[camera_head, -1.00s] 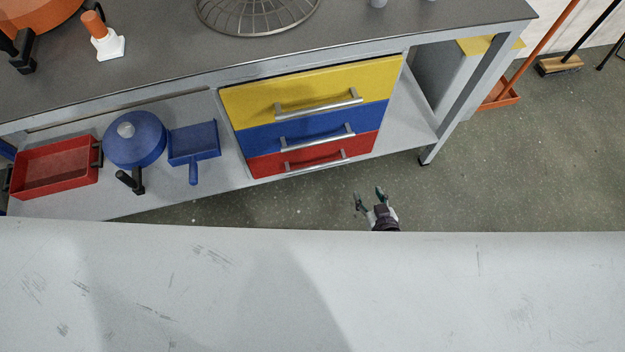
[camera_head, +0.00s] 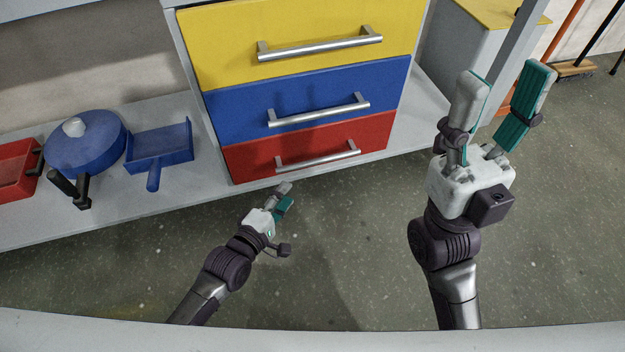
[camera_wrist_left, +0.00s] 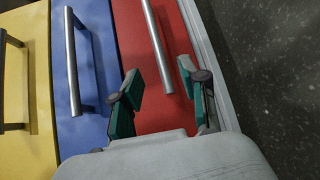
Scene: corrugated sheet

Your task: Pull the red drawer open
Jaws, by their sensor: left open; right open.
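The red drawer (camera_head: 372,137) is the lowest of three in the cabinet, under the blue drawer and the yellow drawer, and looks shut. Its silver bar handle (camera_head: 318,160) runs along its front. My left gripper (camera_head: 284,198) is open below and in front of the handle's left end. In the left wrist view the red drawer (camera_wrist_left: 150,75) fills the middle, and my left gripper (camera_wrist_left: 162,98) has its fingers on either side of the red handle's near end (camera_wrist_left: 166,75); I cannot tell whether they touch it. My right gripper (camera_head: 502,105) is open and empty, raised to the right of the drawers.
The blue drawer (camera_head: 225,115) and yellow drawer (camera_head: 215,60) have similar handles. A blue pot (camera_head: 88,145), a blue dustpan (camera_head: 160,150) and a red tray (camera_head: 12,170) rest on the shelf at left. The floor (camera_head: 340,240) before the drawers is clear.

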